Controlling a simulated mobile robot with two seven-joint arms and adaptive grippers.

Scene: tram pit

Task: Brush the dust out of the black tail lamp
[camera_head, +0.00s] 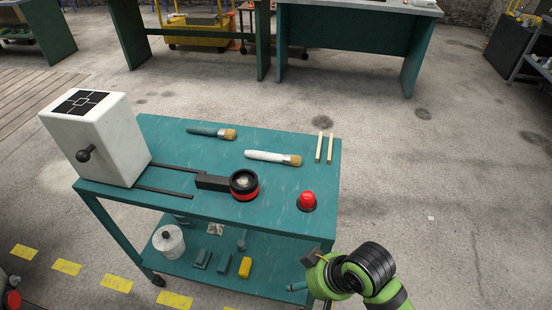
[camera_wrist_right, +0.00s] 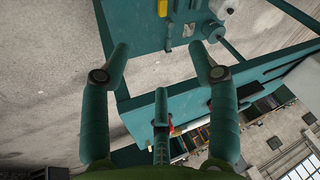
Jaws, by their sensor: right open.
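The black tail lamp (camera_head: 244,184) lies face up on the teal cart top, a round black housing with a red band and a pale, dusty-looking inside. A black bracket (camera_head: 213,181) adjoins its left side. A brush with a white handle (camera_head: 266,156) and a brush with a teal handle (camera_head: 205,131) lie behind it, both with tan bristles. My right gripper (camera_head: 306,272) is beside the cart's front right corner, right of and below the lamp. In the wrist view its teal fingers (camera_wrist_right: 161,72) are spread and empty. My left gripper is out of view.
A white box (camera_head: 120,145) with a knob stands on the cart's left, two dark rails beside it. A red dome (camera_head: 307,200) and two pale sticks (camera_head: 324,148) are at the right. The lower shelf (camera_head: 205,272) holds a white pot and small blocks. Floor right is clear.

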